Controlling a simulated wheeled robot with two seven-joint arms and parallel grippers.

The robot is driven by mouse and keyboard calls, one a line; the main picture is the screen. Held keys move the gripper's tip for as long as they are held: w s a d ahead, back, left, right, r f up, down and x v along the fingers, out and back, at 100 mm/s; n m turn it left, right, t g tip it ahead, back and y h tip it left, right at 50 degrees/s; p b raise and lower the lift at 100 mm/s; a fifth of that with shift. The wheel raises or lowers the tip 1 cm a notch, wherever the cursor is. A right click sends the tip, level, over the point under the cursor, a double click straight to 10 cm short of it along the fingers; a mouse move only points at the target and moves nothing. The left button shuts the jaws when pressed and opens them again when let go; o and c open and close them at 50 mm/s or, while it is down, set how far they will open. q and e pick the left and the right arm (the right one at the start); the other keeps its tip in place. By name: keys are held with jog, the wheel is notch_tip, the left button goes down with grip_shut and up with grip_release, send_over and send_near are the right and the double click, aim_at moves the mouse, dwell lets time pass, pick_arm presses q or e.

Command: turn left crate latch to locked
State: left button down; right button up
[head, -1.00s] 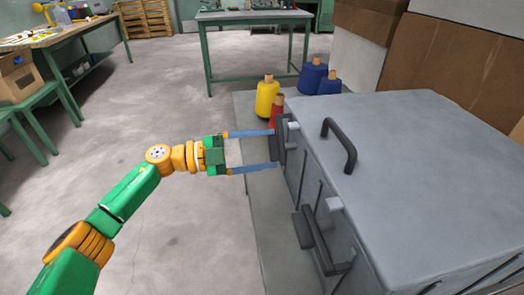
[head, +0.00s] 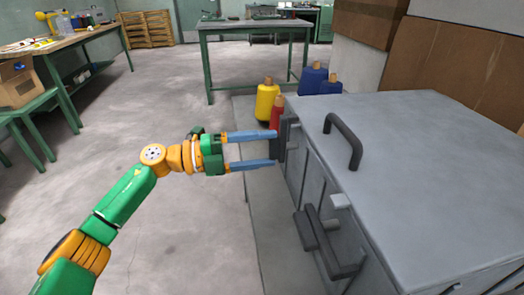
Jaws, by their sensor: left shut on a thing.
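The grey crate (head: 420,150) fills the right side, with a dark bar handle (head: 345,142) on its lid. Its side face carries two dark latches. The far latch (head: 284,138) is between the fingertips of my left gripper (head: 275,148), which is shut on it from the left. The blue fingers partly hide the latch, and its exact angle is hard to tell. The near latch (head: 325,245) sits lower in the picture, with nothing touching it. My right gripper is out of view.
Yellow (head: 267,102), red (head: 279,113) and blue (head: 312,78) spools stand behind the crate. A green-legged table (head: 255,24) is at the back and a workbench (head: 65,48) at the left. The floor (head: 160,90) between is clear.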

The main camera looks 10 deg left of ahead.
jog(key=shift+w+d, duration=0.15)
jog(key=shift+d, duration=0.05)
pick_arm(q)
grip_release()
jog(key=shift+s+a+f, duration=0.1)
jog(key=shift+a, duration=0.15)
jog(key=v, duration=0.6)
jog(key=shift+a+b, duration=0.2)
jog(key=shift+b, duration=0.25)
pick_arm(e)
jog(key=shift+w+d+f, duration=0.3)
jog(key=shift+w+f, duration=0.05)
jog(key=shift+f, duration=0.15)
pick_arm(q)
jog(key=shift+s, duration=0.1)
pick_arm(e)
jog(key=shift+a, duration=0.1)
